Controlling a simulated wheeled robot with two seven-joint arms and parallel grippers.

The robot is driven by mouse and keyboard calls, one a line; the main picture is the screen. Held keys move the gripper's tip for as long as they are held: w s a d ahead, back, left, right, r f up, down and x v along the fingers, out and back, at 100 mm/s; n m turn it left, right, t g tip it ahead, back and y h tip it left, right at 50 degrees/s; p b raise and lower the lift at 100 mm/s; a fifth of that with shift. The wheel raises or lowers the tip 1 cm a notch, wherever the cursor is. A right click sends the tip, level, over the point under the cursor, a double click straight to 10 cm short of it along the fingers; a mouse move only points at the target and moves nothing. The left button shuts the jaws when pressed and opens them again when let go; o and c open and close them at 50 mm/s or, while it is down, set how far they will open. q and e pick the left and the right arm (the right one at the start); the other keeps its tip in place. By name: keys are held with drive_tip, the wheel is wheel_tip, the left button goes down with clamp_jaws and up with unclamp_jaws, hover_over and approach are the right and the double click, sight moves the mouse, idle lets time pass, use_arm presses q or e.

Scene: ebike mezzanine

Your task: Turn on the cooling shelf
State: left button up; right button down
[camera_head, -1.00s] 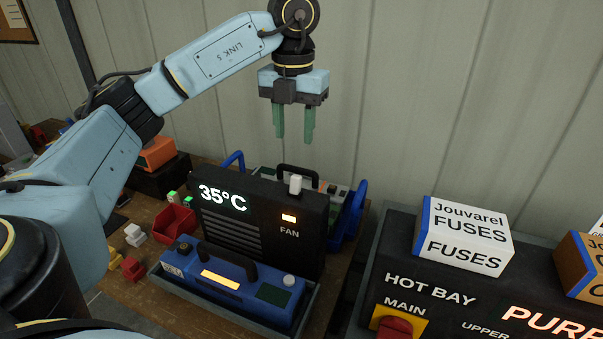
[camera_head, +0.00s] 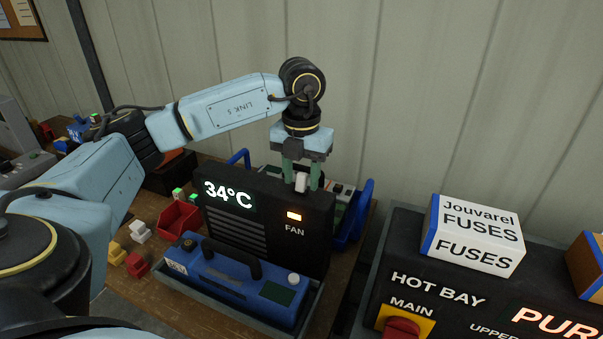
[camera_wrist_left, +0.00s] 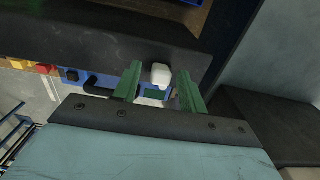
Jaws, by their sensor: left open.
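The cooling shelf is a black box (camera_head: 250,240) with a "34°C" display, a vent and an amber-lit FAN lamp (camera_head: 294,216). A white switch lever (camera_head: 301,182) stands on its top edge. My left gripper (camera_head: 301,182) points down at the lever with its two green fingers open, one on each side of it. My right gripper is not in view.
A blue case (camera_head: 235,285) sits in a tray in front of the shelf. A red bin (camera_head: 178,219) stands to its left. A black panel marked HOT BAY (camera_head: 437,289), with a red MAIN knob (camera_head: 401,328) and a fuse box (camera_head: 470,237), is at right. The wall is behind.

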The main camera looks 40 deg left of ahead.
use_arm(q)
clamp_jaws()
drive_tip(key=shift+w+r+g+p, duration=0.15)
drive_tip(key=shift+g+p, duration=0.15)
drive_tip(key=shift+p, duration=0.3)
drive_tip(key=shift+w+a+g+p, duration=0.1)
drive_tip(key=shift+w+g+p, duration=0.1)
drive_tip(key=shift+g+p, duration=0.35)
drive_tip(key=shift+h, duration=0.3)
unclamp_jaws()
